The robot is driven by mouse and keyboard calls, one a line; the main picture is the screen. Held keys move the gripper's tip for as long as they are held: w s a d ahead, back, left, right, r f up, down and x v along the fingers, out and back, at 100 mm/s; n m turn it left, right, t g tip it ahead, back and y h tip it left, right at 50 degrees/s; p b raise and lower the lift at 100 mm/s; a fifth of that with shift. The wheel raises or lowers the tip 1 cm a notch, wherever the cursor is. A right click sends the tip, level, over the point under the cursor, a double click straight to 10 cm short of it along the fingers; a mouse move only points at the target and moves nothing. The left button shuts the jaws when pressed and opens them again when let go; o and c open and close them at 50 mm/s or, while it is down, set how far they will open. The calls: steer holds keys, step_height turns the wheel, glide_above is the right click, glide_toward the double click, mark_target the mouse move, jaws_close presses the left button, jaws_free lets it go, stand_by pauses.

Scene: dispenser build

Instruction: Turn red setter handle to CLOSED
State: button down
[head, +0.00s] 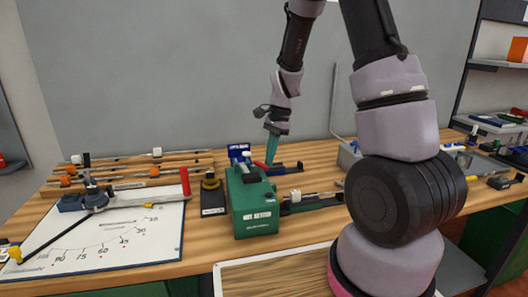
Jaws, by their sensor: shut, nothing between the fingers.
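My gripper (270,162) is at the middle back of the table, pointing down, with teal fingers shut and nothing held. A small red lever-like part (260,165) lies just left of the fingertips, low over a dark blue base (288,168). Whether the fingers touch it I cannot tell. A green box (256,212) with white lettering stands in front and hides part of this area. Another red handle (185,182) stands upright at the right edge of the white angle-scale board (110,235). I see no readable CLOSED mark.
A blue sign (239,151) stands behind the green box. Rods lie at the back left. My arm covers the right-hand part of the table.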

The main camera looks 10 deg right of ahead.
steer(key=m, duration=0.2)
steer(key=shift+s+a+m+t, duration=0.25)
steer(key=shift+s+m+t, duration=0.05)
steer(key=shift+s, duration=0.05)
steer(key=shift+w+a, duration=0.55)
steer(key=d+r, duration=0.6)
steer(key=r, duration=0.3)
steer(key=shift+d+r, duration=0.35)
